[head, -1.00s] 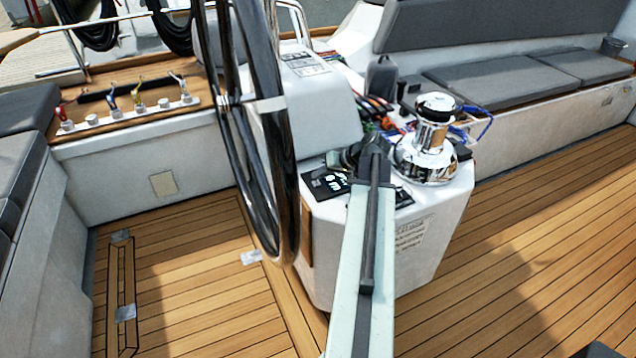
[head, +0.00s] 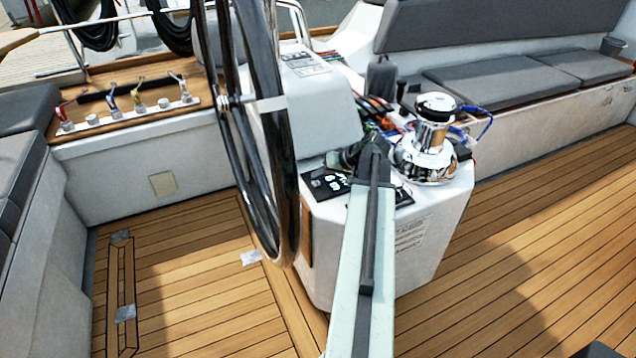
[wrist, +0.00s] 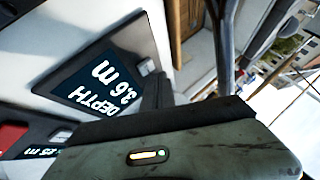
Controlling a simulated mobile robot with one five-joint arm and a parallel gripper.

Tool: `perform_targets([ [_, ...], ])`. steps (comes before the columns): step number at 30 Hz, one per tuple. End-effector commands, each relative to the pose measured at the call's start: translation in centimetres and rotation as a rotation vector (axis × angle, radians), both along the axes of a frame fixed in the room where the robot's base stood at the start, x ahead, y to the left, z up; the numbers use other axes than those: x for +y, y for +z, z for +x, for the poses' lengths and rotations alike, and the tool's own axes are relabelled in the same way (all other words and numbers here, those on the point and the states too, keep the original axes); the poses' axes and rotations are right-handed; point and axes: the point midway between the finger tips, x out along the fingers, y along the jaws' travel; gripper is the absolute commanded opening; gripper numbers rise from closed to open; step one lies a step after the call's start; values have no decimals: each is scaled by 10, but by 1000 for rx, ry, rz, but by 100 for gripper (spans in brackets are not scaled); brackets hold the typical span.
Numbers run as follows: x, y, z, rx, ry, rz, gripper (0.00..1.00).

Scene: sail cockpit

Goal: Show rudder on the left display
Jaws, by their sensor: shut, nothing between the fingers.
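A dark display (wrist: 95,82) with white text reading "DEPTH 3.6 m", turned in the picture, is in the wrist view. A small pale button (wrist: 146,67) sits at its frame. Part of a second dark display (wrist: 45,152) shows at lower left, its text ending in "m" and mostly cut off. In the head view, the left of two dark displays (head: 325,185) on the white pedestal carries small white characters, too small to read. My gripper (wrist: 157,92) is shut and empty, close beside the DEPTH display. In the head view my arm hides the middle of the panel.
A large black steering wheel (head: 275,130) stands just left of the panel. A chrome winch (head: 428,140) stands to its right, with coloured ropes (head: 380,115) behind. Grey cushioned benches (head: 500,80) lie at the back right. The teak floor (head: 500,255) is open at right.

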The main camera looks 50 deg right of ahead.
Motion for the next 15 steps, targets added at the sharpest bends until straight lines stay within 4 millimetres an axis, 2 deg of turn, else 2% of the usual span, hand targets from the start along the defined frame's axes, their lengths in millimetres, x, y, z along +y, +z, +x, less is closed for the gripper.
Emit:
perform_targets([
  [6,0,-9,2,0,0,0,0],
  [15,0,-8,2,0,0,0,0],
])
